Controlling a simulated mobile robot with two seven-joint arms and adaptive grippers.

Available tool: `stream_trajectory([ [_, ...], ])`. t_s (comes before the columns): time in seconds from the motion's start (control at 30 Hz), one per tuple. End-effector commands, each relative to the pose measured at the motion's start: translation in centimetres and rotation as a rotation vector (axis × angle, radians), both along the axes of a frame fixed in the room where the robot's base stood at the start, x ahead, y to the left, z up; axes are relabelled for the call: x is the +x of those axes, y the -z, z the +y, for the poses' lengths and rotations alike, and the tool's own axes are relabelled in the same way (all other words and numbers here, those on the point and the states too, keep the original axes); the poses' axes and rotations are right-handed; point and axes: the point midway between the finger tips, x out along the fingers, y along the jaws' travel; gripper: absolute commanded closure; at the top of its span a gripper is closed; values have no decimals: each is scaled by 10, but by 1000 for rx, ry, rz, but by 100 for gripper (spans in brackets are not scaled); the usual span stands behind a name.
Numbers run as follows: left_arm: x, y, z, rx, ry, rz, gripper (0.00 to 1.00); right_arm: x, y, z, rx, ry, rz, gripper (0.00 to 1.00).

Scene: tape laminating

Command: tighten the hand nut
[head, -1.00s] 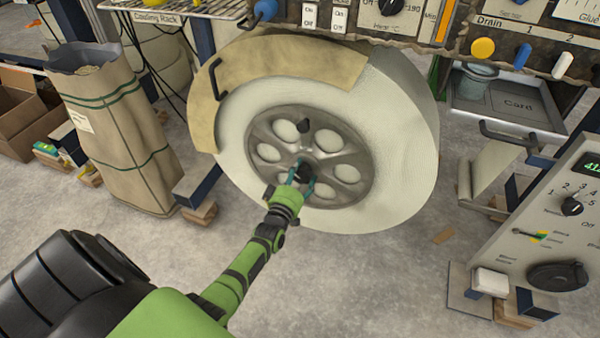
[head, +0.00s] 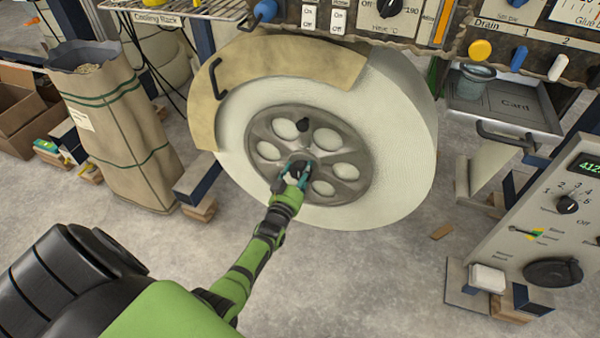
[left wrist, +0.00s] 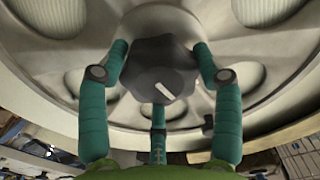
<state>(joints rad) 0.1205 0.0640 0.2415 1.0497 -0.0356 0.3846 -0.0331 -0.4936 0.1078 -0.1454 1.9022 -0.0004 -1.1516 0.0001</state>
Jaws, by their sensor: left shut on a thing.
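The black hand nut (left wrist: 160,70) sits at the hub of the grey spoked wheel face (head: 262,130), with a white mark on its front in the left wrist view. My left gripper (head: 296,171) has its teal fingers around the nut. In the left wrist view the gripper (left wrist: 160,75) is shut on the nut, with fingers at its left and right and one below. In the head view the fingers partly hide the nut. My right gripper is not in view.
A big pale roll (head: 405,130) surrounds the wheel face, under a tan guard with a black handle (head: 217,80). A control panel (head: 540,215) stands at right, a tall paper bag (head: 125,140) at left. Grey floor in front is mostly clear.

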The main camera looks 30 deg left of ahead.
Motion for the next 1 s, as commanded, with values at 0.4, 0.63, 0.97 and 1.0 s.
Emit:
stream_trajectory([
  [0.4, 2, -8, 5, 80, -8, 0, 68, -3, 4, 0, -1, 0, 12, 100],
  [0.63, 3, -9, 6, 81, -8, -3, 68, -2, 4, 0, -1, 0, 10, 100],
  [0.97, 2, -7, 4, 77, -5, 3, 13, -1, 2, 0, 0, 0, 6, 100],
  [1.0, 2, -6, 3, 77, -4, 4, 13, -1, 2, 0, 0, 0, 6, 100],
])
